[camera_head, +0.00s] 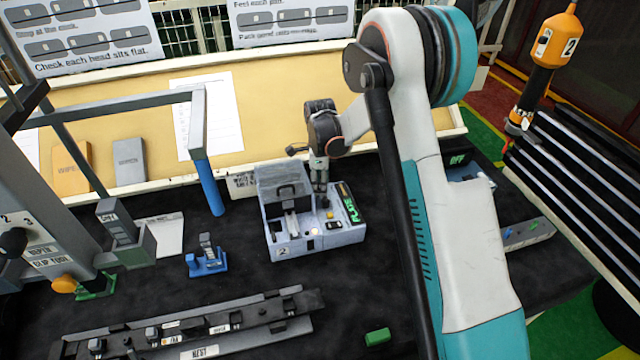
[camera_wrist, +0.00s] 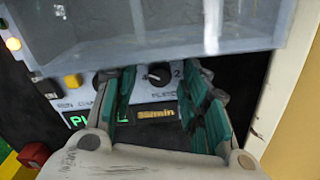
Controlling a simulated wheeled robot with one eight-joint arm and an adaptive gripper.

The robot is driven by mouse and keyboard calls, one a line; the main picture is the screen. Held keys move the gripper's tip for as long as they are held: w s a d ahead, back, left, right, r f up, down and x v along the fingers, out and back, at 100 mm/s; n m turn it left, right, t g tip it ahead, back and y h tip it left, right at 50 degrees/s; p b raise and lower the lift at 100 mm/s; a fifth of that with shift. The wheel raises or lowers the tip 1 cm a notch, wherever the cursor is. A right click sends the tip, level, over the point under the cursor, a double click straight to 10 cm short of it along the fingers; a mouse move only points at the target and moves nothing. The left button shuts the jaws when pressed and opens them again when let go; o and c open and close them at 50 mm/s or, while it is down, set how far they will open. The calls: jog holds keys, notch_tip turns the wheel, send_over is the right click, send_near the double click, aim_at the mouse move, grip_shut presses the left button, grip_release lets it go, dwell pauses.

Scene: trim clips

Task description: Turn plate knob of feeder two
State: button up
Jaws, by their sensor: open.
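Feeder two (camera_head: 283,254) is a pale grey box with a clear cover and a "2" on its front, standing on the dark bench mid-picture in the head view. In the wrist view, its panel shows a black plate knob (camera_wrist: 158,75) with a white pointer mark and a "2" to its right. My gripper (camera_wrist: 160,108) is open, with teal-and-grey fingers to the left and right of the knob. I cannot tell whether either finger touches it. In the head view my gripper (camera_head: 320,190) reaches down at the feeder's right rear, and the knob is hidden there.
The feeder's clear cover (camera_wrist: 150,35) sits close beyond the fingers. A yellow button (camera_wrist: 72,81) and a lit lamp (camera_wrist: 13,44) are to the left. Another unit (camera_head: 470,172) reading "OFF" stands right of my arm. A blue post (camera_head: 207,185) rises left of the feeder.

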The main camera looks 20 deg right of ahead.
jog(key=shift+f, duration=0.1)
grip_shut()
